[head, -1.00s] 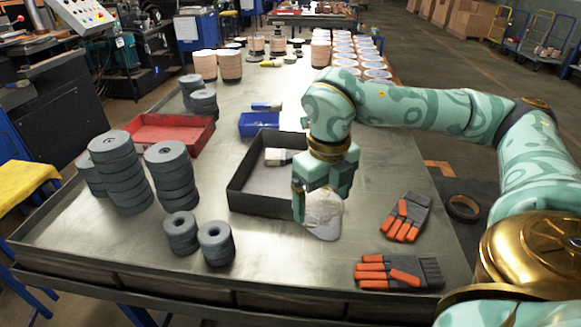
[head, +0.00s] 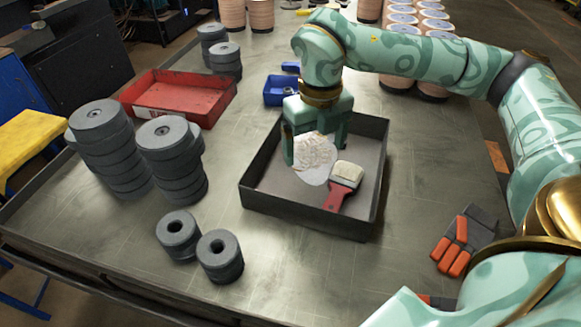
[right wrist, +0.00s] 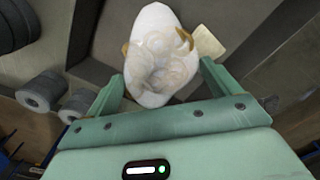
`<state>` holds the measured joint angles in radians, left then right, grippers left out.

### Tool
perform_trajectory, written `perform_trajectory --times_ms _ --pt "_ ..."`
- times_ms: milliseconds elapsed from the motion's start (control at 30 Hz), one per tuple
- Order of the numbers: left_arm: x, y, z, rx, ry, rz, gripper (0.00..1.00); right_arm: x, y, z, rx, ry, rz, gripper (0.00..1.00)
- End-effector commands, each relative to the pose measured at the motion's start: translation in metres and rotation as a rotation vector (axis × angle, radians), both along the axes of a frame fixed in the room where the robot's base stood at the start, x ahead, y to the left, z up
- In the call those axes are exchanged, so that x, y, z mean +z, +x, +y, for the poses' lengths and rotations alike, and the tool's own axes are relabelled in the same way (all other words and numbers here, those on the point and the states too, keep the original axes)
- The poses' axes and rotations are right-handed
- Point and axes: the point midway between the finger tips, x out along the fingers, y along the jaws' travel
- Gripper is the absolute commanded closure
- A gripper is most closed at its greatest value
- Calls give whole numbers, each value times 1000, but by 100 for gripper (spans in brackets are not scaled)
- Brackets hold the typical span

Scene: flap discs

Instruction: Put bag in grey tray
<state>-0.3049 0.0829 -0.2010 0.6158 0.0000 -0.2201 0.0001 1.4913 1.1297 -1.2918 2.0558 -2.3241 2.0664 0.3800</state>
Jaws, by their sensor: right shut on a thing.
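The bag (head: 314,160) is pale and see-through, with lumpy light contents. My right gripper (head: 313,153) is shut on it and holds it within the outline of the grey tray (head: 296,208). I cannot tell whether the bag touches the tray floor. In the right wrist view the bag (right wrist: 158,60) sits between the two fingers of the gripper (right wrist: 160,85). A brush (head: 338,196) with a red handle and pale bristles lies in the tray, just right of the bag. My left gripper is not in view.
A red tray (head: 180,115) and a small blue bin (head: 275,92) stand behind. Stacks of grey discs (head: 175,165) stand at the left, with two short ones (head: 220,255) in front. Grey and orange gloves (head: 455,245) lie at the right.

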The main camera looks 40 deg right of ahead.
Motion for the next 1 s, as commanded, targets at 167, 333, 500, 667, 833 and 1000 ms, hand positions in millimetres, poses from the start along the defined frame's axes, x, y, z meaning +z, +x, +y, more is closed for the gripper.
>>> perform_trajectory --times_ms 167,333,500,667,833,1000 --pt "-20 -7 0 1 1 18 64 -41 27 21 0 0 5 42" --pt "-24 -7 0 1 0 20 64 -53 37 28 -1 0 2 42" --pt "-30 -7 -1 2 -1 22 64 -66 45 35 0 1 3 42" --pt "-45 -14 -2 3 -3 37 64 -95 44 34 -1 0 6 42" --pt "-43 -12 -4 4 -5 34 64 -93 44 34 -1 -1 1 46" --pt "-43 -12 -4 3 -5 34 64 -94 43 34 -1 -1 2 3"
